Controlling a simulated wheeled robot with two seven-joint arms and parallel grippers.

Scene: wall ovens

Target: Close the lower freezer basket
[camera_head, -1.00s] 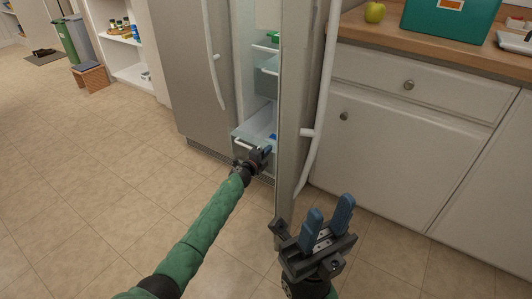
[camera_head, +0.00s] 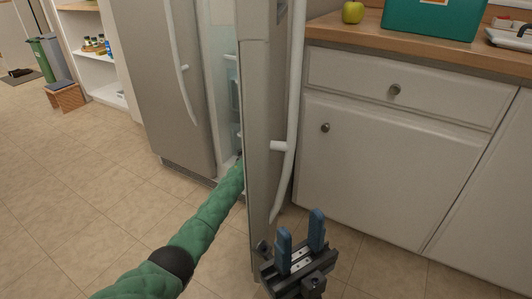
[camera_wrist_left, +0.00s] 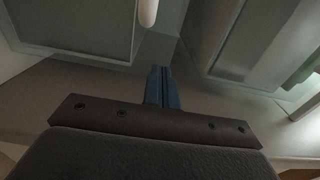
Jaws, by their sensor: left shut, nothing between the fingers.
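The freezer door (camera_head: 262,130) stands open, edge towards me. The narrow freezer opening (camera_head: 222,90) shows to its left, with part of a pale shelf or bin inside. My left arm (camera_head: 215,212) reaches into the lower part of this opening, and the door hides its gripper in the head view. In the left wrist view the left gripper (camera_wrist_left: 162,88) is shut and empty, its blue fingers together in front of grey, translucent panels. The lower basket is not clearly visible behind the arm and door. My right gripper (camera_head: 301,228) is open and empty, right of the door's lower end.
The closed fridge door (camera_head: 172,90) is left of the opening. The tiled floor (camera_head: 100,190) at left is clear.

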